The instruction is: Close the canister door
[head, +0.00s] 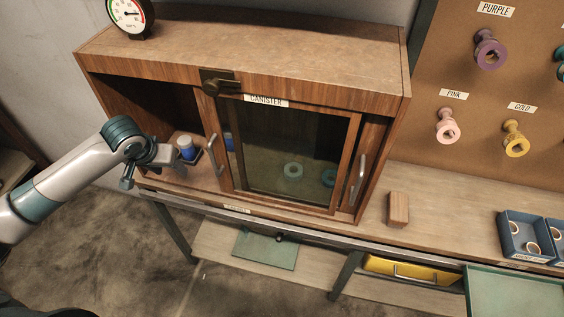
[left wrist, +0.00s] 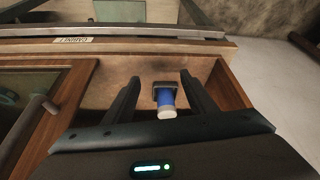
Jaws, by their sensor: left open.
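The wooden cabinet marked CANISTER (head: 265,100) has a glass sliding door (head: 290,152) across its middle and right. The door's upright metal handle (head: 212,155) is on its left edge, and the cabinet's left bay is open. A blue canister with a white cap (head: 186,148) stands in a small dark holder in that bay. My left gripper (head: 158,163) is open and empty at the bay's front. In the left wrist view, the canister (left wrist: 166,98) shows between the spread fingers, and the door handle (left wrist: 33,115) is off to the left. My right gripper is not in view.
A second handle (head: 358,178) is at the cabinet's right. A wooden block (head: 398,209) and blue bins (head: 530,238) sit on the bench to the right. A gauge (head: 130,14) stands on top.

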